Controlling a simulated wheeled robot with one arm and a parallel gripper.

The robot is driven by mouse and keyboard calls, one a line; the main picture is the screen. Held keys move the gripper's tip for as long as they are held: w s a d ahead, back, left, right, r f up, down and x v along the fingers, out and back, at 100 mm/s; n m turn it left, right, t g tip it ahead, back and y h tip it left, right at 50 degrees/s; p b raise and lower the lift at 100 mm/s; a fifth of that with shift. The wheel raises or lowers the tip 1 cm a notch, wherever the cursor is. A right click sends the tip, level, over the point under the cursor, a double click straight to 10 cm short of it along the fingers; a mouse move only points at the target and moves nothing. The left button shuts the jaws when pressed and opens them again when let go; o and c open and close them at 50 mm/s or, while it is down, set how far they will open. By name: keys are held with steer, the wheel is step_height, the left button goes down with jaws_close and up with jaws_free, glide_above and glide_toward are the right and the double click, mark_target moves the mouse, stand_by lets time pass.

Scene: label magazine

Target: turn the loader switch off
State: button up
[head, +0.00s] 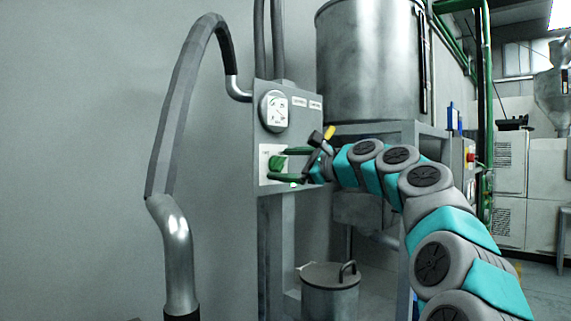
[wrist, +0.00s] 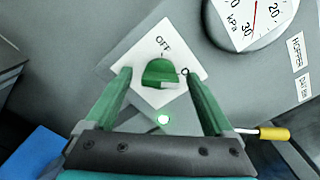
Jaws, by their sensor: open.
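The loader switch is a green knob (head: 277,162) on a white plate on the grey panel; it also shows in the wrist view (wrist: 160,73). The plate (wrist: 152,98) reads OFF above the knob; a second label at its right is partly hidden by a finger. I cannot tell for sure which label the knob points to. A small green lamp (wrist: 164,120) glows below the knob. My gripper (wrist: 159,76) is open, its two green fingers on either side of the knob. A gap shows on each side in the wrist view. It also shows in the head view (head: 281,164).
A round gauge (head: 274,110) sits above the switch, with small labels (head: 307,103) beside it. A thick grey hose (head: 183,105) curves at the left. A metal hopper (head: 368,60) stands behind, and a lidded bin (head: 330,294) is below.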

steer(key=c, duration=1.4)
